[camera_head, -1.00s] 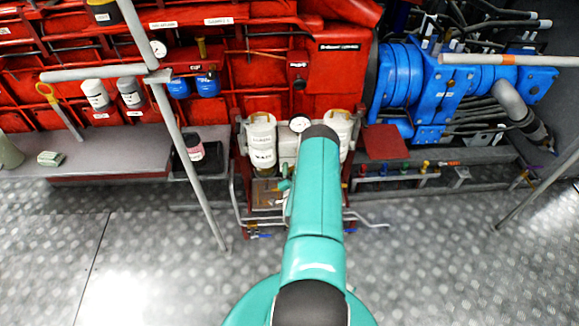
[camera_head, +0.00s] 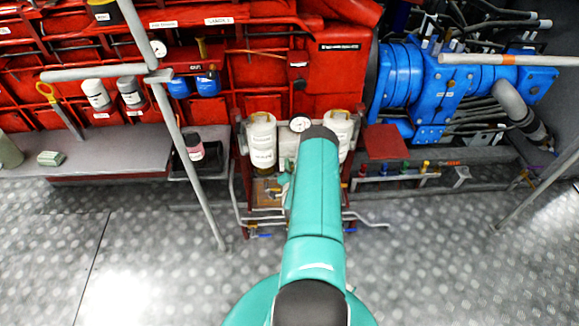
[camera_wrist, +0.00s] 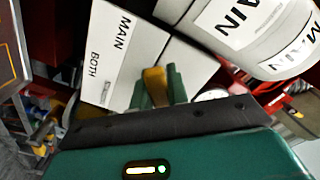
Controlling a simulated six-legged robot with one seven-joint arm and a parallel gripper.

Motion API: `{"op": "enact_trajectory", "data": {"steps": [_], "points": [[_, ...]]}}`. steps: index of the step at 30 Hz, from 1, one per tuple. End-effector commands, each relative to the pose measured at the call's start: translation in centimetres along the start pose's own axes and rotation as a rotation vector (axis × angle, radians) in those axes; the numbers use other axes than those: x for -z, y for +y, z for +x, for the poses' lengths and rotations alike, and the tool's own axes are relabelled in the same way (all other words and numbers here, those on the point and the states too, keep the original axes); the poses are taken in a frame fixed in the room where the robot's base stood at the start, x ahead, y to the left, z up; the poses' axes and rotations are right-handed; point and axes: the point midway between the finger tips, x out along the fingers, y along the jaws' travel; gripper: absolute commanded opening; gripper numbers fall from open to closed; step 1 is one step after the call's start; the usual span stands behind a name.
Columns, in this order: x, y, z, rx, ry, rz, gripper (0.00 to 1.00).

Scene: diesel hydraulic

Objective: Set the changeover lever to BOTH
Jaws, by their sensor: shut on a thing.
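The changeover lever (camera_wrist: 154,84) shows as a yellow-brown handle in the wrist view. My gripper (camera_wrist: 157,82) has its green fingers on either side of it, shut on it. A white plate (camera_wrist: 118,55) beside it carries the words MAIN and BOTH, tilted in this view. The handle's tip lies beside the plate, and its pivot is hidden behind the gripper body. I cannot tell which mark it points at. In the head view my arm hides the lever and most of the gripper.
White canisters (camera_head: 262,142) flank the arm's end, with a round gauge (camera_head: 299,124) between them. A canister labelled MAIN (camera_wrist: 235,25) is close by in the wrist view. Pipes (camera_head: 365,218) run low in front. A grey railing (camera_head: 188,150) stands left.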

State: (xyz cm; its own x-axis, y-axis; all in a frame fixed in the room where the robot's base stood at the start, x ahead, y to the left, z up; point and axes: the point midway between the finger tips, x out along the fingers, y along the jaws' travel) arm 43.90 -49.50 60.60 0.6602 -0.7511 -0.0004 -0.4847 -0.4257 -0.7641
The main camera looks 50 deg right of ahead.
Motion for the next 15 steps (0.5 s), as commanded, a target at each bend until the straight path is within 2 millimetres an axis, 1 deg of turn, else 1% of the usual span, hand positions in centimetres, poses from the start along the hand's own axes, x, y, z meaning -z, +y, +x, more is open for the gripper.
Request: {"op": "enact_trajectory", "data": {"steps": [8,15], "points": [[0.0,0.4,0.0,0.002,0.0,-0.073,0.0],[0.1,1.4,0.0,0.002,-0.001,-0.234,0.0]]}}
